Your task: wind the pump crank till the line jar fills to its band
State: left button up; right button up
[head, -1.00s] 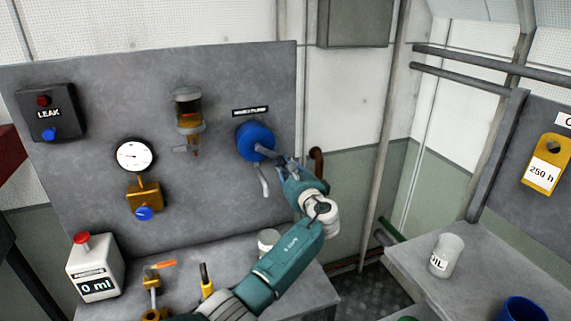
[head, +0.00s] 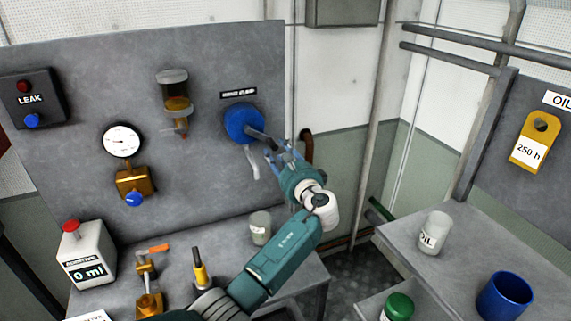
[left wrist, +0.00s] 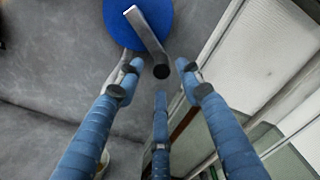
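The hand pump (head: 243,123) is a blue round hub on the grey panel, with a label above it. Its grey crank (left wrist: 147,35) sticks out toward me, its dark round handle end (left wrist: 161,71) facing the left wrist camera. My left gripper (head: 272,147) is at the crank's end in the head view. In the left wrist view its blue fingers (left wrist: 160,75) are spread around the handle end, with gaps visible. A glass jar (head: 176,95) on the panel, left of the pump, holds amber liquid low down; its band is not clear. My right gripper is out of view.
A gauge (head: 123,140) and a leak box (head: 32,97) are on the panel's left. The bench below holds an additive bottle (head: 86,255), brass valve (head: 148,285) and clear jar (head: 260,227). A brown pipe (head: 306,147) runs close beside my left gripper.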

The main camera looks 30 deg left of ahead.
pick_arm(q)
jog(key=v, duration=0.7)
jog(key=shift+s+d, duration=0.2)
jog(key=shift+s, duration=0.15)
